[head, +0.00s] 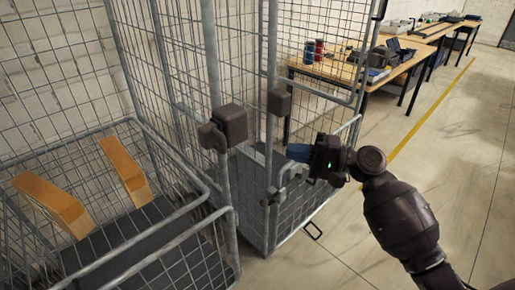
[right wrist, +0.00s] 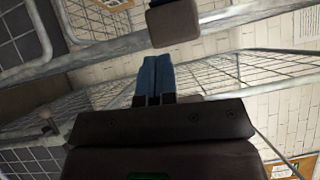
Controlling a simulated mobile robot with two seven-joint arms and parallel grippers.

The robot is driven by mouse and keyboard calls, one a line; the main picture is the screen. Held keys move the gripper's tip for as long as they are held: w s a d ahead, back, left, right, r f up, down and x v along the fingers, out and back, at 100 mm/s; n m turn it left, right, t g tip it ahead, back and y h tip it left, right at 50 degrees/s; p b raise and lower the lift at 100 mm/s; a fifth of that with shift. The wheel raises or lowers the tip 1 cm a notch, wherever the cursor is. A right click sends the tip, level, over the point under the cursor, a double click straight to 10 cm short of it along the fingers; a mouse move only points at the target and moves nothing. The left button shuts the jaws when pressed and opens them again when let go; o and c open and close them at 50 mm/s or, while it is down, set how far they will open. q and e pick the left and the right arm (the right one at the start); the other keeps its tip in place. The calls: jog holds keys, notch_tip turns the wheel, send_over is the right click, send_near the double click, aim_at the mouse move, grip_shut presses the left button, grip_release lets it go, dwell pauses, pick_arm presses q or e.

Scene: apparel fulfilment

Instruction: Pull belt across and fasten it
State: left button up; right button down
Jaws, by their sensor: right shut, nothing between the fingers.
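No belt strap can be made out in either view. A dark grey-brown block (head: 234,124) with a smaller rounded part beside it is on the near post of the tall wire cage. A smaller block (head: 279,102) is on the cage's other front post. My right gripper (head: 297,152) is shut and empty, its blue fingers pointing left, lower than the smaller block and to its right. In the right wrist view the blue fingers (right wrist: 153,76) are together, and a block (right wrist: 172,22) shows just beyond their tips. My left gripper is not in view.
The wire cage (head: 205,60) stands open at the front, with a dark floor panel. A lower mesh cart (head: 180,232) with two orange-brown boards (head: 124,168) is at left. Workbenches (head: 345,78) stand at the back right. The floor at right is clear.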

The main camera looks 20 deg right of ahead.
send_near(216, 139)
jog(key=w, duration=0.2)
jog(key=a, duration=0.2)
jog(key=a+p, duration=0.1)
jog(key=a, duration=0.1)
jog(key=shift+s+f+p, duration=0.2)
jog(key=shift+s+p, duration=0.05)
jog(key=shift+p, duration=0.05)
